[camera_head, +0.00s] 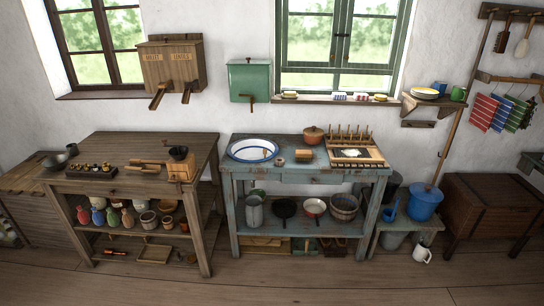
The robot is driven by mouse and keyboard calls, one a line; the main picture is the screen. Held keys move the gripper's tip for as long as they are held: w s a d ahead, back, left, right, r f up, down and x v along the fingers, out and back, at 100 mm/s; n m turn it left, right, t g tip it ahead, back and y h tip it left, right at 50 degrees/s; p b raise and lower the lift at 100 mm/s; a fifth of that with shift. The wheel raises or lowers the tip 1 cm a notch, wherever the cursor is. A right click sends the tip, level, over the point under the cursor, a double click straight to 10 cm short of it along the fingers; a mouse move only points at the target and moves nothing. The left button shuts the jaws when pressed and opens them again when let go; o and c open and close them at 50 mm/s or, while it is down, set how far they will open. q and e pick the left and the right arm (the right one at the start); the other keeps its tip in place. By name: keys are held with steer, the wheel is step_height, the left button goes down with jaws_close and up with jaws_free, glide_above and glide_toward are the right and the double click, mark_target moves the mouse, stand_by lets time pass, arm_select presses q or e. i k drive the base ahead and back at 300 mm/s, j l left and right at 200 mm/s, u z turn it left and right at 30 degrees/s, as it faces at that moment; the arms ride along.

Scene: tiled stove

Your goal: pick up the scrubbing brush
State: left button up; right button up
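A small tan block with a darker lower part (304,156), which looks like a scrubbing brush, lies on the blue wooden table (285,177). It sits right of the white basin with a blue rim (253,150) and left of the wooden rack board (355,155). It is too small to make out bristles for certain. Two long-handled brushes also hang on the wall at the upper right, a dark one (503,38) and a pale one (525,40). Neither of my grippers is in view.
A lidded brown pot (313,135) stands behind the block, and a small round item (280,161) lies left of it. The brown workbench (120,145) stands left across a narrow gap. A blue bucket (425,202) stands right. The floor in front (250,285) is clear.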

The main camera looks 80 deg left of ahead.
mark_target(300, 155)
steer(key=u, duration=2.5)
steer(key=i+l+u, duration=0.6)
steer(key=i, duration=0.15)
